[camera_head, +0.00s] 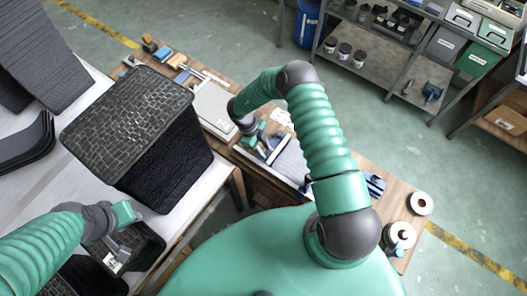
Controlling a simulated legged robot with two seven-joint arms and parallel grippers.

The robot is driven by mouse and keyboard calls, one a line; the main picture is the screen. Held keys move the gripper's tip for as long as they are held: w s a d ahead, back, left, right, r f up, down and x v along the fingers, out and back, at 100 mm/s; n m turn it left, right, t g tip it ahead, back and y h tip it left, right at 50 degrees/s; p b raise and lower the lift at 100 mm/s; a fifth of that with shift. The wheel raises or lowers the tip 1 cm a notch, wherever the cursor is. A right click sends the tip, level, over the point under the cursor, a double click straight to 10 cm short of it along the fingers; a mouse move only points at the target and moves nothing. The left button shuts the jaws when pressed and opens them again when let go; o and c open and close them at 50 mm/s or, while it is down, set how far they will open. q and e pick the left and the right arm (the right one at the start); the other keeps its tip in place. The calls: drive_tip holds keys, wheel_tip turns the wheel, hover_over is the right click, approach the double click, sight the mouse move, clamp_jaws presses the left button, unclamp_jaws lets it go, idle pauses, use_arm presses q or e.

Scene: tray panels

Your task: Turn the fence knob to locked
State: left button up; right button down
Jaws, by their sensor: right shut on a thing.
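My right gripper (262,147) reaches down to a grey-white tray-like fixture (290,163) on the wooden bench. It is shut on a small part at the left side of that fixture, which I take to be the fence knob. The knob itself is hidden by the fingers and is too small to make out, so its turn position does not show. My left gripper (122,243) is low at the left, over a black tray (143,240). Its fingers are too unclear to tell open from shut.
A tall stack of black textured panels (130,115) stands on the white table (45,178). The wooden bench also holds a pale flat panel (215,108), tools and tape rolls (421,203). Shelves (375,60) stand at the back; the floor between is clear.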

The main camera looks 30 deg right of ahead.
drive_tip(key=m+y, duration=0.1)
drive_tip(key=m, duration=0.1)
drive_tip(key=m+b, duration=0.1)
drive_tip(key=m, duration=0.1)
drive_tip(key=shift+w+d+m+y, duration=0.1)
drive_tip(key=shift+d+m+y, duration=0.1)
drive_tip(key=shift+m+y, duration=0.2)
drive_tip(key=shift+d+r+m+y, duration=0.1)
drive_tip(key=shift+m+y, duration=0.3)
drive_tip(key=shift+m, duration=0.75)
drive_tip(key=shift+d+m+y, duration=0.1)
drive_tip(key=shift+m+y, duration=0.3)
drive_tip(key=shift+m, duration=0.75)
